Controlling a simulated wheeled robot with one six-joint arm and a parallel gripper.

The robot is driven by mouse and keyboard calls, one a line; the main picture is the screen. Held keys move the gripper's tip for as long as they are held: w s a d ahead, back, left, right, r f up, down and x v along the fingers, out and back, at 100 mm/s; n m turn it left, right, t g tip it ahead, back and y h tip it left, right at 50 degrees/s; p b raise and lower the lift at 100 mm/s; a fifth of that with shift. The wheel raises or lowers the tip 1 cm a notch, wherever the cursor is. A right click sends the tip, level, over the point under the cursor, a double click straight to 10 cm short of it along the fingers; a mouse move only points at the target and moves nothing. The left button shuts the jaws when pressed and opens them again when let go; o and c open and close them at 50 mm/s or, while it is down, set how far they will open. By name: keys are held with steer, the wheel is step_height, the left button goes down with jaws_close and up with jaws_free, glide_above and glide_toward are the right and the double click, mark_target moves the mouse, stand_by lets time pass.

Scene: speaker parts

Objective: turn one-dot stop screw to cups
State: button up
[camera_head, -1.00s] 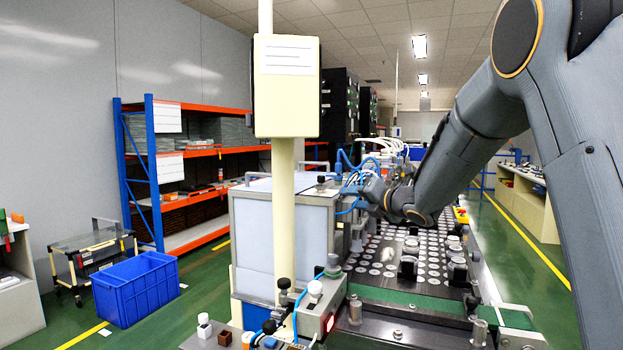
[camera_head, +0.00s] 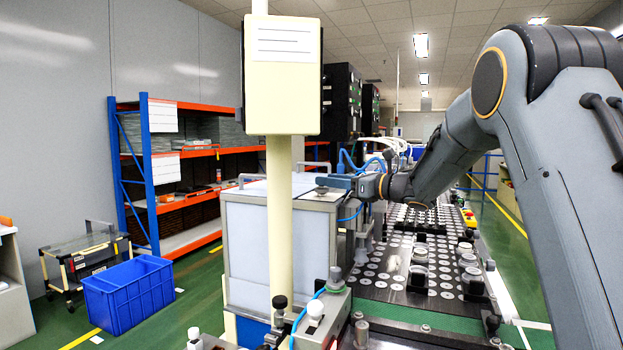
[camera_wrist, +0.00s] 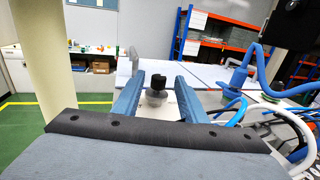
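A stop screw with a black knob and grey collar (camera_wrist: 157,87) stands upright between the two blue fingers of my gripper (camera_wrist: 159,76) in the wrist view. The gripper is open, with gaps showing on both sides of the knob. In the head view my gripper (camera_head: 335,184) is over the near right part of the white cabinet's top, and the small knob (camera_head: 322,191) is just under its tips. No dot or cup marking is legible. I cannot tell which knob carries one dot.
The white cabinet (camera_head: 247,250) stands behind a cream post (camera_head: 280,225). More knobs, one black (camera_head: 280,302) and one white (camera_head: 315,308), stand at the front. A perforated table (camera_head: 385,290) with round parts lies right. Blue and white hoses (camera_wrist: 262,82) run beside my gripper.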

steer(key=p+x, duration=0.2)
steer(key=x, duration=0.5)
steer(key=shift+a+p, duration=0.15)
steer(key=shift+p, duration=0.25)
jaws_close()
